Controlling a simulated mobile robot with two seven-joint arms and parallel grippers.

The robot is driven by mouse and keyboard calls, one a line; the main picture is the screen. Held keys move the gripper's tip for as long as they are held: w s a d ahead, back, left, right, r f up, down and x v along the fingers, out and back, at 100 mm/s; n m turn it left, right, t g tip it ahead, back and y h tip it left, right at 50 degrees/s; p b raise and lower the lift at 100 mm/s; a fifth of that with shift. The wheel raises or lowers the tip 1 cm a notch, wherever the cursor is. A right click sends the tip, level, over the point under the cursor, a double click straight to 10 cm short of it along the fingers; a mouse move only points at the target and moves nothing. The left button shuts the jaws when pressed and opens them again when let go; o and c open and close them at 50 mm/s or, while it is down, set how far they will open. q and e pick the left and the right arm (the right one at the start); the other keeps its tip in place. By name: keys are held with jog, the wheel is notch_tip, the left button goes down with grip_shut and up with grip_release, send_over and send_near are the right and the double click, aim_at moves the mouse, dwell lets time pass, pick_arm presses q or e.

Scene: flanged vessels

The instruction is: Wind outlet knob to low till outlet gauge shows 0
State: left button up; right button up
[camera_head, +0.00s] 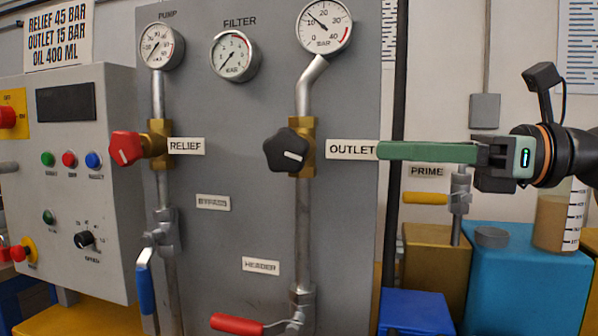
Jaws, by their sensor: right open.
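The outlet knob (287,150) is black and lobed, with a white line on its face, on a brass valve body left of the OUTLET label (352,149). The outlet gauge (324,25) sits above it on the same pipe; its needle points to the upper left, near the 10 mark on a scale from 0 to 40 bar. My right gripper (380,151) is open and empty. Its green fingers point left, their tips at the right end of the label and apart from the knob. My left gripper is not in view.
A red RELIEF knob (126,148) and a pump gauge (160,46) are at the left of the grey panel (240,190). A red lever (237,324) is below. A PRIME valve with a yellow handle (425,198) is under my right gripper. A sign (58,36) reads OUTLET 15 BAR.

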aim_at(308, 147)
jog(key=b+x, duration=0.1)
jog(key=x, duration=1.1)
jog(key=shift+a, duration=0.1)
grip_shut()
